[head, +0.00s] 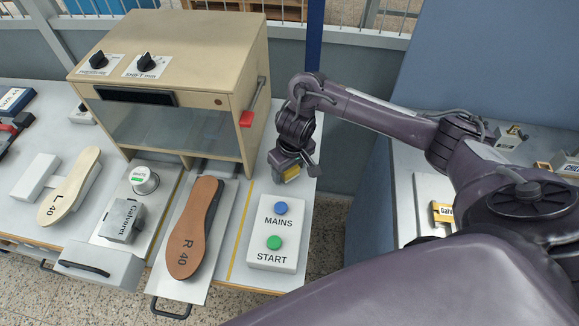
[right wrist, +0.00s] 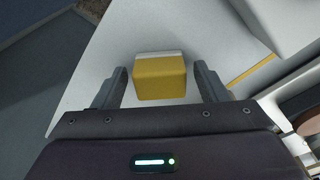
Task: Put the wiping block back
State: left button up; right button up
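The wiping block, yellow with a white layer along one edge, shows in the right wrist view (right wrist: 160,80) on the light table top. In the right wrist view my right gripper (right wrist: 163,84) is open, with one finger on each side of the block. A gap shows between each finger and the block. The fingertips are hard to make out in the head view. My left gripper is not in view.
A beige machine (head: 200,45) with a red-handled lever stands at the back. A control box (head: 278,233) with blue and green buttons is in front of my right gripper. A brown sole (head: 193,230) lies on a tray left of the yellow line. A blue-grey panel rises at right.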

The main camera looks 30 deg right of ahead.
aim_at(292, 170)
notch_tip(292, 170, up, 12)
jog(key=s+p, duration=0.1)
jog(key=p, duration=0.4)
jog(key=shift+s+r+p, duration=0.15)
jog(key=shift+s+p, duration=0.1)
jog(key=shift+p, duration=0.15)
jog(key=shift+d, duration=0.1)
